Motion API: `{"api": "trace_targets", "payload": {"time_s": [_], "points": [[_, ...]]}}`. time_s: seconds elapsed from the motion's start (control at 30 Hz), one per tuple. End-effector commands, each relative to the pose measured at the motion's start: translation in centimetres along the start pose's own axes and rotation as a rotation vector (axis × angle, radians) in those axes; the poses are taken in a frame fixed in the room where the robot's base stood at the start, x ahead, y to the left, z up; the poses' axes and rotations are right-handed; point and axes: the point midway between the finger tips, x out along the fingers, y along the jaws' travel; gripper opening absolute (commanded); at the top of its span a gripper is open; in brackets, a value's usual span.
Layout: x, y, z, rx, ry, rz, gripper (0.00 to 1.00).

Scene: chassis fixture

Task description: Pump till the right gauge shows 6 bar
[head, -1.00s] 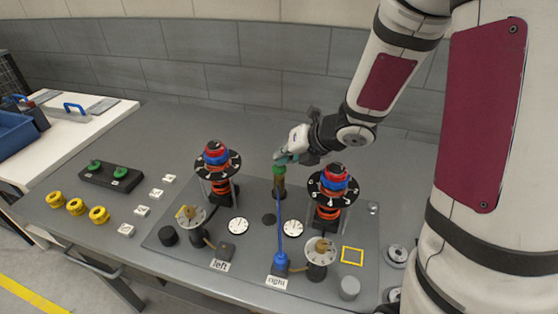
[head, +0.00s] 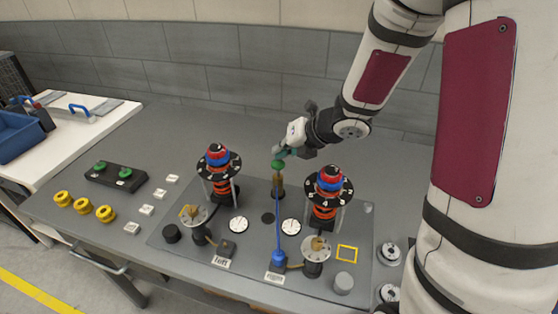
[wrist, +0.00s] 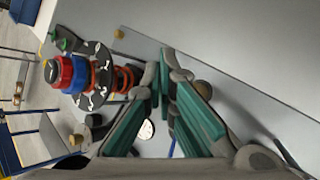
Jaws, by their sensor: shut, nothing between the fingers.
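The pump (head: 278,187) is a brass-coloured cylinder with a green knob (head: 278,164) on top, at the back middle of the grey plate. My gripper (head: 282,153) is shut and empty, with its teal fingers just above the knob; I cannot tell whether they touch it. The fingers also fill the middle of the wrist view (wrist: 165,95), where the knob is hidden. A blue hose (head: 278,222) runs from the pump to a blue connector (head: 279,258) at the right label. The right gauge (head: 291,226) is a white dial; its reading is too small to make out.
Red, blue and black towers stand left (head: 218,170) and right (head: 328,192) of the pump. Brass-knobbed dials (head: 316,247) stand in front. Yellow rings (head: 84,206) lie at left. The table behind the pump is clear.

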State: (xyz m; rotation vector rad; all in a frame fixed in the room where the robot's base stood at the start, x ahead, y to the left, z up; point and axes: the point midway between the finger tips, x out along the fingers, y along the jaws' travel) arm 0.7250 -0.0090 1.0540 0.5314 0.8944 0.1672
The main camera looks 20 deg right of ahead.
Motion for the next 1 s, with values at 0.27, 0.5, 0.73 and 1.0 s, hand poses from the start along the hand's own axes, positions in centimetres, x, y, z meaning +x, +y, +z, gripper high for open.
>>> {"api": "trace_targets", "payload": {"time_s": [0.27,0.5,0.73,1.0], "points": [[-0.5,0.4,0.3,0.000,0.000,0.001,0.00],[-0.6,0.5,0.4,0.000,0.000,0.001,0.00],[-1.9,1.3,1.1,-0.001,0.001,0.002,0.00],[-3.2,2.2,2.0,-0.001,0.000,0.001,0.00]]}}
